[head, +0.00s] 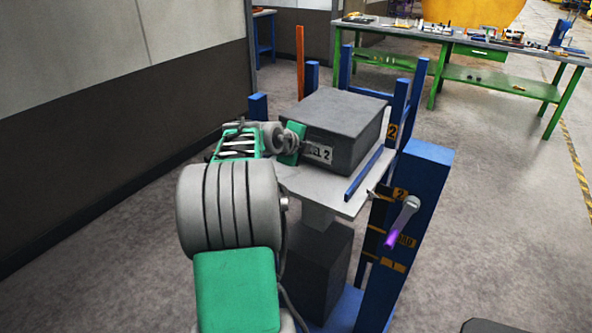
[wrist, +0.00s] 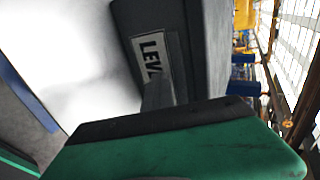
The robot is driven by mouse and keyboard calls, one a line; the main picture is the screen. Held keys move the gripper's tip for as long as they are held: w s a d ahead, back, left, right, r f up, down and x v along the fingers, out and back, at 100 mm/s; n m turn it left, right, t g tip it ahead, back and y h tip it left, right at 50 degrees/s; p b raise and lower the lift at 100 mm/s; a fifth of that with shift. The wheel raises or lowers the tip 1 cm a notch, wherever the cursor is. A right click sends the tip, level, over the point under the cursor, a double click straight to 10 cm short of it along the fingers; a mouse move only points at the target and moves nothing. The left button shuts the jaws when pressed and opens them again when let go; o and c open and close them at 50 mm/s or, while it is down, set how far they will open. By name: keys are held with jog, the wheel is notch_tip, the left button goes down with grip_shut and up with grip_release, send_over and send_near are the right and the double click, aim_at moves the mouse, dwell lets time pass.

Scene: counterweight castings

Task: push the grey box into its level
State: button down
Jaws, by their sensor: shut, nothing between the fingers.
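The grey box (head: 335,118) sits on a light grey platform (head: 330,198) between blue posts in the head view. A label reading "...EL 2" is on its near face. My gripper (head: 301,148) is at the box's near face, beside the left part of the label, shut with nothing held. In the wrist view the box (wrist: 205,45) is close in front of the green and black gripper (wrist: 158,95), its label partly hidden. I cannot tell for certain whether the fingertips touch the box.
A blue post (head: 425,190) with yellow number tags and a lever with a purple grip (head: 393,239) stand at the right. A dark block (head: 318,265) is below the platform. A green bench (head: 470,75) with tools is behind. A wall (head: 120,110) runs along the left.

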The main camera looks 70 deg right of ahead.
aim_at(315, 138)
jog(key=shift+s+d+r, duration=0.1)
jog(key=shift+s+d, duration=0.05)
jog(key=shift+d, duration=0.15)
jog(key=shift+s+d+b, duration=0.2)
jog(key=shift+d, duration=1)
jog(key=shift+s+d+b, duration=0.15)
jog(key=shift+s+d, duration=0.05)
jog(key=shift+d, duration=1.1)
jog(key=shift+s+d, duration=0.2)
jog(key=shift+d, duration=1.2)
jog(key=shift+s+d, duration=0.15)
jog(key=shift+d, duration=0.75)
jog(key=shift+s+d+p, duration=0.2)
jog(key=shift+d+p, duration=0.3)
jog(key=shift+d, duration=0.5)
jog(key=shift+s+d+p, duration=0.15)
jog(key=shift+d+p, duration=0.35)
jog(key=shift+d, duration=0.45)
jog(key=shift+d+f, duration=0.2)
jog(key=shift+d, duration=0.3)
